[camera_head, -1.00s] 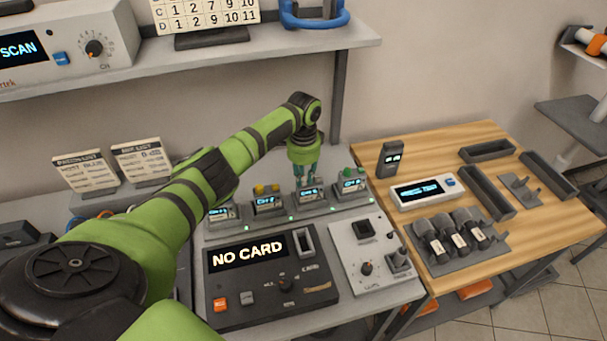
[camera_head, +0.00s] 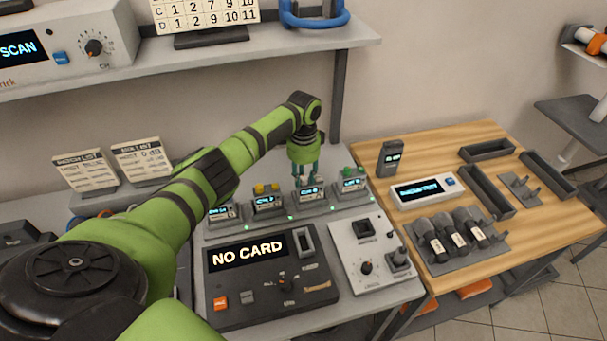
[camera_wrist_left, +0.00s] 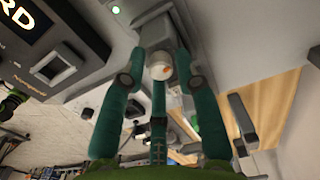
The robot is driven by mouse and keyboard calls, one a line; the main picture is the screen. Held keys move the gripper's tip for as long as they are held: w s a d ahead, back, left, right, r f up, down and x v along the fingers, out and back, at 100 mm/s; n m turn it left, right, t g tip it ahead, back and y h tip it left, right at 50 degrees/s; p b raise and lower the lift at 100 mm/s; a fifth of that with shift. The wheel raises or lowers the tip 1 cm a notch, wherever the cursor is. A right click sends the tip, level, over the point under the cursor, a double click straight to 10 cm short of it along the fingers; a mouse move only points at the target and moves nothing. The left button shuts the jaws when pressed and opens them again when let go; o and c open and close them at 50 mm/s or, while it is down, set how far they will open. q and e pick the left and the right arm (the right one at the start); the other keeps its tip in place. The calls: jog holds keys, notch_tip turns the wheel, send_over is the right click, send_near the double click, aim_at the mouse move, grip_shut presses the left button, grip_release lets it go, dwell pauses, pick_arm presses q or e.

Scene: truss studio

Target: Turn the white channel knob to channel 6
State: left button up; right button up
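The white channel knob (camera_wrist_left: 161,70), with an orange mark on its face, sits between the fingers of my left gripper (camera_wrist_left: 163,55) in the left wrist view. In the head view this gripper (camera_head: 305,178) points down at the third small unit from the left in a row, whose lit display (camera_head: 309,193) is too small to read surely. The fingers stand apart on either side of the knob and look open. I cannot tell whether a fingertip touches it. My right gripper is not in view.
A dark console (camera_head: 268,283) reading "NO CARD" stands in front of the row. Other small units (camera_head: 267,201) flank the gripper closely. A grey panel with a knob and joystick (camera_head: 372,262) stands to the right. A wooden table (camera_head: 540,222) holds trays and devices.

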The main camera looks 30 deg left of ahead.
aim_at(304, 178)
pick_arm(q)
notch_tip(304, 178, up, 12)
dwell(0.5)
dwell(0.4)
